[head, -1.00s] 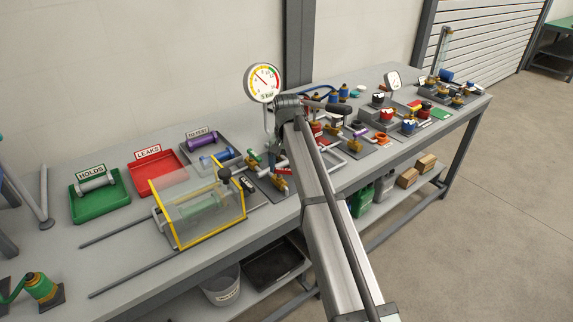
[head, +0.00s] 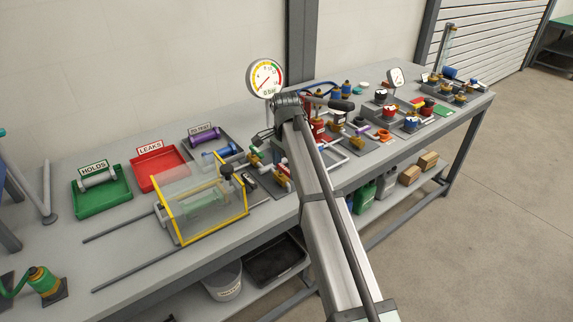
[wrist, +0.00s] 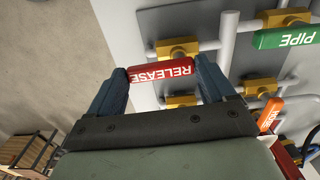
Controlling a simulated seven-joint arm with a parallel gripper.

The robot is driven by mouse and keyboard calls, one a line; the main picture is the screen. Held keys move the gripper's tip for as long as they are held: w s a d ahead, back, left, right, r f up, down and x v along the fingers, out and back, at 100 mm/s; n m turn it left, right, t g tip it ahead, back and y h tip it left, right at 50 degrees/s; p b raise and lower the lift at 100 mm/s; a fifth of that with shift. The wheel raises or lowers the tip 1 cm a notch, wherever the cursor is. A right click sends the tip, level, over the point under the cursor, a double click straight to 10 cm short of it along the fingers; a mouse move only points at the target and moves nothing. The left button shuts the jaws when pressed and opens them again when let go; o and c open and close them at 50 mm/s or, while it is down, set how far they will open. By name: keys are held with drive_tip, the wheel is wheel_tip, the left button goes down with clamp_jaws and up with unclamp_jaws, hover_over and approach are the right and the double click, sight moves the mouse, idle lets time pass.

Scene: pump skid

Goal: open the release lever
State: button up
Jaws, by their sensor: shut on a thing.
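The release lever (wrist: 160,71) is a red bar with white RELEASE lettering, upside down in the wrist view. It sits by a yellow valve body (wrist: 178,48) on white pipework. My gripper (wrist: 160,76) has its two blue fingers at either end of the lever and is shut on it. In the head view my own arm hides the gripper and most of the valve area. The round pressure gauge (head: 265,77) stands above the pipework, its needle pointing to the lower left.
A green PIPE lever (wrist: 285,38) and an orange lever (wrist: 270,114) are near the release lever. A clear guard with yellow edges (head: 204,207) stands left of my arm. The green HOLDS tray (head: 103,207) and red LEAKS tray (head: 160,179) are further left.

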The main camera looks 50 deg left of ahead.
sight(286, 169)
idle(0.4)
drive_tip(key=o, duration=0.9)
drive_tip(key=shift+r, duration=0.15)
wheel_tip(286, 169, up, 14)
drive_tip(key=shift+f, duration=0.25)
idle(0.4)
